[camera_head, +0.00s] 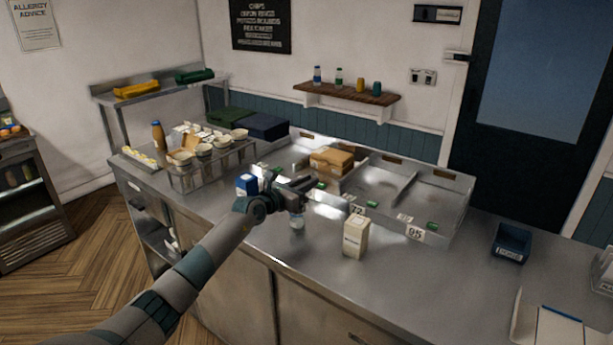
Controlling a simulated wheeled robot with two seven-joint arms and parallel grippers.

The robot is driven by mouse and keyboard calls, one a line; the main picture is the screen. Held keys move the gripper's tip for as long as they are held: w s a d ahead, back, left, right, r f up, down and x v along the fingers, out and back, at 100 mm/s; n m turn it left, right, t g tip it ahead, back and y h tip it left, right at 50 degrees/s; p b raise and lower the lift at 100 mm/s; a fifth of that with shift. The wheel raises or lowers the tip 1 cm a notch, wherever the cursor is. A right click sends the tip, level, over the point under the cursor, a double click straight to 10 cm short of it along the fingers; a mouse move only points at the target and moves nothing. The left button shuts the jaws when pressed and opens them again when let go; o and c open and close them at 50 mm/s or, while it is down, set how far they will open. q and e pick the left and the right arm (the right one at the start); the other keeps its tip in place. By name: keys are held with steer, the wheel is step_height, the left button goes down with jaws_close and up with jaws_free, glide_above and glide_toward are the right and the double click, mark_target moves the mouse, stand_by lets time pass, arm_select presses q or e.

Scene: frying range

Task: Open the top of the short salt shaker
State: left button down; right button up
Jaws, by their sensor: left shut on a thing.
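My right gripper is not in view.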

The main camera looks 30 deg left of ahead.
arm_select(q)
steer(key=g+p, duration=0.1)
steer(key=p, duration=0.2)
steer(key=w+f+g+p, duration=0.1)
steer(key=g+p, duration=0.1)
steer(key=p, duration=0.1)
steer(key=w+g+p, duration=0.1)
steer(key=g+p, duration=0.1)
steer(key=p, duration=0.1)
steer(key=shift+w+d+f+y+p, duration=0.2)
steer(key=shift+w+f+y+p, duration=0.1)
steer(key=shift+f, duration=0.1)
steer(key=c, duration=1.7)
jaws_free()
steer(key=shift+s+a, duration=0.1)
steer(key=shift+s, duration=0.15)
